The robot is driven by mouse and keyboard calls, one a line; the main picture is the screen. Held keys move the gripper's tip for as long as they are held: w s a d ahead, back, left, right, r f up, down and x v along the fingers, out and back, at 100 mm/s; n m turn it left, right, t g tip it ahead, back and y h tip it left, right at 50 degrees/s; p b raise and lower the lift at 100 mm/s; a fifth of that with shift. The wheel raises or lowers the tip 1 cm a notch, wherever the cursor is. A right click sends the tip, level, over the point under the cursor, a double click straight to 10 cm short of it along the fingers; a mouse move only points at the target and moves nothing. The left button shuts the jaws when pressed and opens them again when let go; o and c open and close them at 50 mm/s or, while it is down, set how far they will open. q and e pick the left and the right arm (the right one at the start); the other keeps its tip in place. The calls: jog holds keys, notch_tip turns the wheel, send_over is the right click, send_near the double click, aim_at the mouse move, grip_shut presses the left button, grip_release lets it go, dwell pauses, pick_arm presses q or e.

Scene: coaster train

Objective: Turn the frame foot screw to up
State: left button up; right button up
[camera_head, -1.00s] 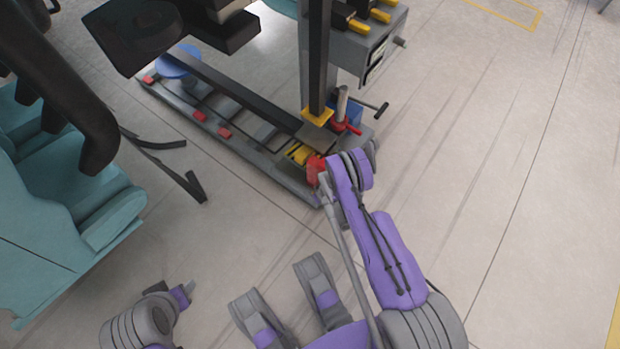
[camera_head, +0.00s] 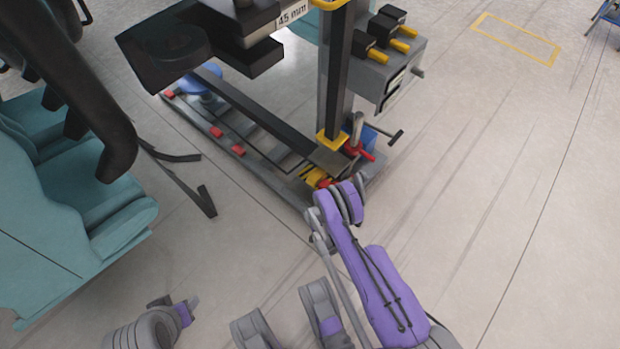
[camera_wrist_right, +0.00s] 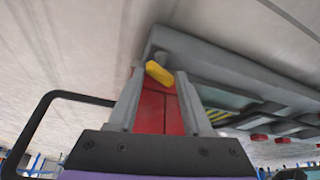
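The frame foot is the near end of a long grey base frame (camera_head: 290,192) on the floor. A yellow tab (camera_wrist_right: 159,73) on a red block (camera_wrist_right: 153,112), apparently the foot screw, shows in the right wrist view. The tab lies between the spread fingertips of my right gripper (camera_wrist_right: 160,80), and the red block fills the space behind it. I cannot tell whether the fingers touch either one. In the head view my right arm (camera_head: 375,275) reaches to this end and partly covers it. Only a part of my left arm (camera_head: 150,328) shows, at the lower left.
A black and grey upright post (camera_head: 335,70) stands on the frame, with a red-handled clamp (camera_head: 358,150) and a side box (camera_head: 385,75) with yellow-tipped parts. Teal seats (camera_head: 85,225) with dark restraints stand at left. The floor (camera_head: 480,190) at right is clear.

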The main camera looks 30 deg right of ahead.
jog(key=shift+w+a+m+g, duration=0.15)
jog(key=shift+m+g, duration=0.35)
jog(key=shift+m, duration=0.7)
jog(key=a+r+n+p, duration=0.1)
jog(key=a+r+p, duration=0.1)
jog(key=r, duration=1)
jog(key=a+r+n+p, duration=0.1)
jog(key=r+p, duration=0.3)
jog(key=r, duration=0.8)
jog(key=a+r+n+p, duration=0.1)
jog(key=a+r+p, duration=0.1)
jog(key=r, duration=1)
jog(key=shift+w+a+t+y+p, duration=0.3)
jog(key=shift+w+t+p, duration=0.1)
jog(key=shift+p, duration=0.1)
jog(key=shift+f, duration=0.15)
